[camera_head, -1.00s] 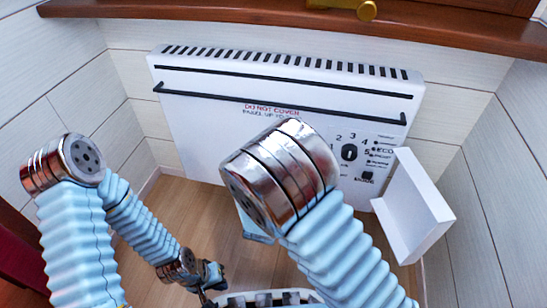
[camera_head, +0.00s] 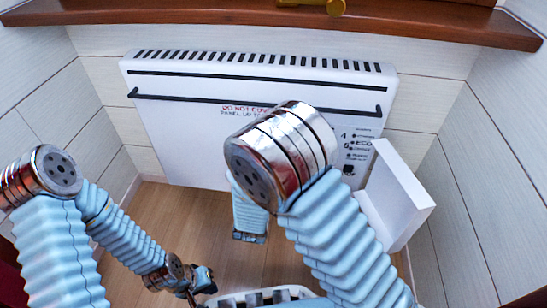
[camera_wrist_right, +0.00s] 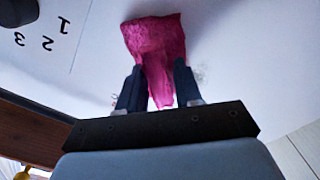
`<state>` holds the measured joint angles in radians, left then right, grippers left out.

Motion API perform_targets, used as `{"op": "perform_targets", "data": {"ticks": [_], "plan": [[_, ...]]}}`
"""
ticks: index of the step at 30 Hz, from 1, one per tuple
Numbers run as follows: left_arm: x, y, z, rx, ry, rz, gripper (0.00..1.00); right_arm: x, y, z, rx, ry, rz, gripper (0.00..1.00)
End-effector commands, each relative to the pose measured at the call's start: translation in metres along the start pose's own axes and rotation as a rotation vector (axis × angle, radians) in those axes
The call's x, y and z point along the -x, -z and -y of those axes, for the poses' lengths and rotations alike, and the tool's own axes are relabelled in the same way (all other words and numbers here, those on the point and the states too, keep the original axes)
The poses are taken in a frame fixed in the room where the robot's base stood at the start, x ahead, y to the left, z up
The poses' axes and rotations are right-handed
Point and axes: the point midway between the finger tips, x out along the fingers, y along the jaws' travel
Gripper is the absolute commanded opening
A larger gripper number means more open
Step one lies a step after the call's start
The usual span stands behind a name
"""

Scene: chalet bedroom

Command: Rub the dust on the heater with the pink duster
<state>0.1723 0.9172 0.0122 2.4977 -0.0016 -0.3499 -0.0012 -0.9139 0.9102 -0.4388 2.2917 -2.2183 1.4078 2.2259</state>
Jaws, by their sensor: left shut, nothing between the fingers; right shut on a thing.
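The white heater (camera_head: 190,140) hangs on the back wall, with a slotted top, black rails and a control panel partly hidden by my right arm. The pink duster (camera_wrist_right: 158,40) is between the fingers of my right gripper (camera_wrist_right: 160,88) in the right wrist view. It is in front of the heater's white face, near the upside-down numbers; I cannot tell if it touches. Faint marks beside the duster may be dust or print. In the head view my right arm hides the duster and right gripper. My left gripper (camera_head: 195,285) is low at the left, shut and empty, away from the heater.
Side walls close in left and right. The wooden floor (camera_head: 165,205) below is bare.

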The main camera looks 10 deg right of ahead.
Motion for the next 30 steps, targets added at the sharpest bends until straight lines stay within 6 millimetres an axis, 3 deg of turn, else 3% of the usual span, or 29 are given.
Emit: {"op": "perform_targets", "data": {"ticks": [30], "plan": [[0.0, 0.0, 0.0, 0.0, 0.0, 0.0, 0.0, 0.002, 0.054, 0.051, -0.003, -0.001, -0.004, 0.01]]}}
